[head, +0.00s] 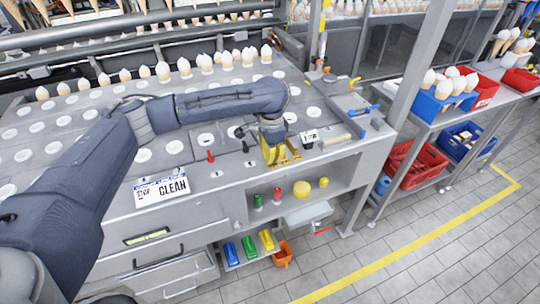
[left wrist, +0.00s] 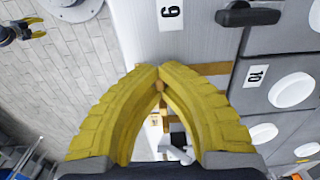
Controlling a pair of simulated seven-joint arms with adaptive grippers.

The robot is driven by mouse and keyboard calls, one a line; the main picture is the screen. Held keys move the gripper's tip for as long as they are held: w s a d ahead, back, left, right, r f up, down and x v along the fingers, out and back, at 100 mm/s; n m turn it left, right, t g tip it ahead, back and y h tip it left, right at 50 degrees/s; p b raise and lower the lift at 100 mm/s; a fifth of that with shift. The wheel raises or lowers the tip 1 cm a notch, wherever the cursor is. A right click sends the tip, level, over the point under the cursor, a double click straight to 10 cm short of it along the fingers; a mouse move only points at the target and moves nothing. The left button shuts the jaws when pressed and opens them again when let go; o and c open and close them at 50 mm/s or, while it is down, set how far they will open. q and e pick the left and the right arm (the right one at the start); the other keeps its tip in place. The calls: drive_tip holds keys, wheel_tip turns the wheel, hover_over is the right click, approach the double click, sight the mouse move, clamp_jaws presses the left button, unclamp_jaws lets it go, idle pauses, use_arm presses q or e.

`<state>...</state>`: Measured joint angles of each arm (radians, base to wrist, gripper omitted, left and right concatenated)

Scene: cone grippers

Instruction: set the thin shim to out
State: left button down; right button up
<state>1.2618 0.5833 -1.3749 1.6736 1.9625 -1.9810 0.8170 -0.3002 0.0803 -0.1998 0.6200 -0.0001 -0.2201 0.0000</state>
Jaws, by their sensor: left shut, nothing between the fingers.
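My left gripper (head: 281,158) has yellow fingers and is over the front edge of the grey workbench (head: 222,178). In the left wrist view its fingertips (left wrist: 160,72) meet, with nothing held between them. Brown strips (left wrist: 212,69) show beside and behind the fingertips on the bench. A light brown bar (head: 336,140) lies on the bench right of the gripper in the head view. I cannot tell whether either is the thin shim. A dark part with a yellow tip (left wrist: 38,34) at the wrist view's upper left looks like my right gripper; its jaws are too small to read.
A red peg (head: 210,156) and a "CLEAN" sign (head: 162,190) are left of the gripper. A black handle (left wrist: 248,15) and labels 9 (left wrist: 170,14) and 10 (left wrist: 258,76) are near the fingers. A shelf below holds coloured items. Tiled floor lies right.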

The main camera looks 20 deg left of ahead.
use_arm(q)
drive_tip(key=c, duration=2.1)
unclamp_jaws()
drive_tip(key=shift+s+d, duration=0.15)
drive_tip(key=shift+s, duration=0.05)
drive_tip(key=shift+o, duration=1)
drive_tip(key=o, duration=0.4)
wheel_tip(320, 180, up, 12)
